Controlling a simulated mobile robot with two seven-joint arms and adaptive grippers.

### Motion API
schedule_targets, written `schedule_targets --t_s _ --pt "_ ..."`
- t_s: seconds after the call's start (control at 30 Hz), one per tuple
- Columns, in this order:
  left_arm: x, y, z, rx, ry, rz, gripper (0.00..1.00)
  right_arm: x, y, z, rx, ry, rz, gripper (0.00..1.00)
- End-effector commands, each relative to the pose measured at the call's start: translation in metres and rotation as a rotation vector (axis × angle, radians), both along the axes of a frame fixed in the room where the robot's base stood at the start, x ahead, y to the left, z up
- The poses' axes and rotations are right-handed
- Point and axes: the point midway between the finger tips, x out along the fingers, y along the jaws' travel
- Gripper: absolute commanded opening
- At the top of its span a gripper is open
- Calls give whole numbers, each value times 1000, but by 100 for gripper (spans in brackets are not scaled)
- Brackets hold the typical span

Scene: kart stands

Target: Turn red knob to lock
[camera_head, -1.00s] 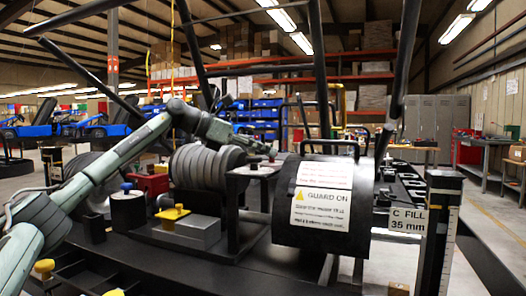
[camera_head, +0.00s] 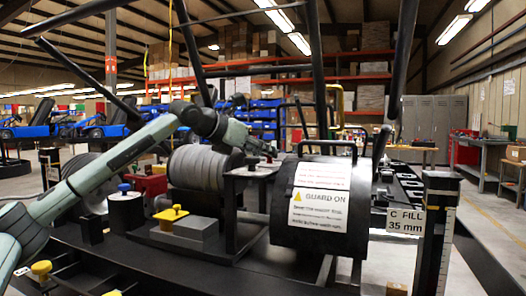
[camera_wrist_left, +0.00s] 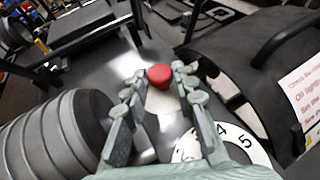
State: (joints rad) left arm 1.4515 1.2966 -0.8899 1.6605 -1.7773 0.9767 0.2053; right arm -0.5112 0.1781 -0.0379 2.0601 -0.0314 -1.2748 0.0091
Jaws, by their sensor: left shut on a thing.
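The red knob (camera_wrist_left: 160,76) shows in the left wrist view, between the fingertips of my left gripper (camera_wrist_left: 159,82). The fingers are closed on it from both sides. In the head view my left gripper (camera_head: 270,153) reaches over a small dark stand (camera_head: 257,172) between the grey ribbed roll and the black guard drum; the knob cannot be made out there. A white dial (camera_wrist_left: 235,141) with the numbers 4 and 5 lies below the gripper, partly hidden by the right-hand finger. My right gripper is not in view.
The black guard drum (camera_head: 282,219) with a GUARD ON label stands close to the right of the gripper. The grey ribbed roll (camera_head: 203,167) is close to the left. A yellow knob (camera_head: 171,213) sits on a grey block in front. A C FILL post (camera_head: 436,240) stands at the right.

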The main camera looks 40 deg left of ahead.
Motion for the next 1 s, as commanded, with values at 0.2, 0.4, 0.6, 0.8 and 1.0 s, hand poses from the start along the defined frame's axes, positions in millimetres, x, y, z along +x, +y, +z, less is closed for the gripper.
schedule_targets --t_s 0.2,0.4,0.6,0.8,1.0 --pt "0 0 -1 0 4 0 0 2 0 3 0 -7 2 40" --pt "0 0 -1 -1 4 -1 42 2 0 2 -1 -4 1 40" --pt "0 0 -1 -1 3 -1 46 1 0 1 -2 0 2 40" --pt "-4 1 1 -1 2 0 46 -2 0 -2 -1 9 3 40" --pt "-33 6 13 2 2 2 46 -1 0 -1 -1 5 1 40"
